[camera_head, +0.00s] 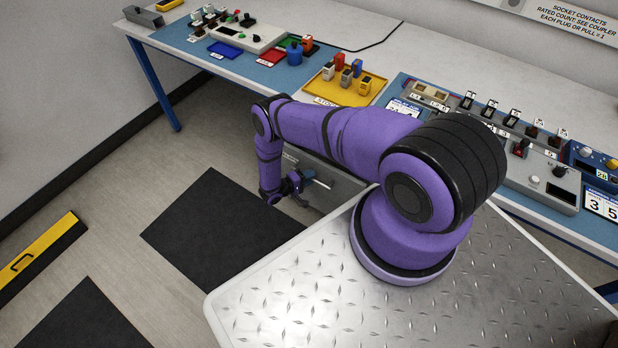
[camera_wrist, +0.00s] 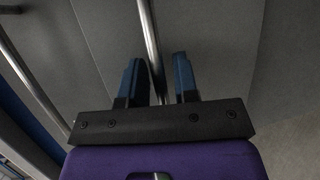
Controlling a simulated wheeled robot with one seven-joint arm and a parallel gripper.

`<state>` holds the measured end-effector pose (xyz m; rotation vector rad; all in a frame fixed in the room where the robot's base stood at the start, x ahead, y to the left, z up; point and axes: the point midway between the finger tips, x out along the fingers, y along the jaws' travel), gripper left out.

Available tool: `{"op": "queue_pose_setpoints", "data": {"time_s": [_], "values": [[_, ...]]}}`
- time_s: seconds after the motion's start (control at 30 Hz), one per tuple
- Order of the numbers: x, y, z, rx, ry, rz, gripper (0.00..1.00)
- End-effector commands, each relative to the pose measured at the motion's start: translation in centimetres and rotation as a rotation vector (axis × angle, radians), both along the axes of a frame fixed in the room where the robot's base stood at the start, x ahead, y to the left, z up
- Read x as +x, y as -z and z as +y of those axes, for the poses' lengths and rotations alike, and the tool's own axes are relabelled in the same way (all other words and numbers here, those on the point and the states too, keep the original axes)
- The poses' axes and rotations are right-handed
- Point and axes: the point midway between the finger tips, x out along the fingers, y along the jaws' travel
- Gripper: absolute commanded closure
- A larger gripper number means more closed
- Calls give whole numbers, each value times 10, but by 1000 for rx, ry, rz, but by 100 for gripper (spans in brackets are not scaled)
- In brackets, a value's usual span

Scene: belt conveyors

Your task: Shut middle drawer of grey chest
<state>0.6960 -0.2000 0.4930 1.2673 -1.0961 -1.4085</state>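The grey chest (camera_head: 335,188) stands under the bench in the head view, mostly hidden behind my purple arm. My gripper (camera_head: 303,183) is low at its front. In the wrist view my gripper (camera_wrist: 160,80) has its two blue-padded fingers apart. A metal bar handle (camera_wrist: 149,35) runs between them, with a visible gap on the right side; contact with the left finger cannot be told. Grey panels (camera_wrist: 210,45) lie behind the fingers. A second bar handle (camera_wrist: 32,75) runs along the left. I cannot tell which handle is the middle drawer's or how far any drawer stands out.
The bench (camera_head: 215,62) above carries trays, a yellow block tray (camera_head: 345,92) and switch panels. A dark floor mat (camera_head: 215,225) lies left of the chest. A yellow-black floor barrier (camera_head: 40,255) is at far left. Floor between is clear.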

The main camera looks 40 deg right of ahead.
Motion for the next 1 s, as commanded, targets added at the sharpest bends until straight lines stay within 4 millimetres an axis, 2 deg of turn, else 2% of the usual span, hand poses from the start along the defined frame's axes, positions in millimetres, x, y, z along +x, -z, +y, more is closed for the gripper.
{"op": "queue_pose_setpoints", "data": {"time_s": [0.03, 0.1, 0.33, 0.6, 0.9, 0.93, 1.0], "values": [[0, 0, 0, 0, 0, 0, 84], [0, 0, 0, 0, 0, 0, 100], [1, 0, -3, -1, 0, 0, 100], [13, 0, -36, -1, 0, -1, 100], [15, 0, -40, 0, 0, -3, 100], [15, 0, -40, -1, -1, -3, 85], [15, -1, -40, -1, -1, -3, 69]]}}
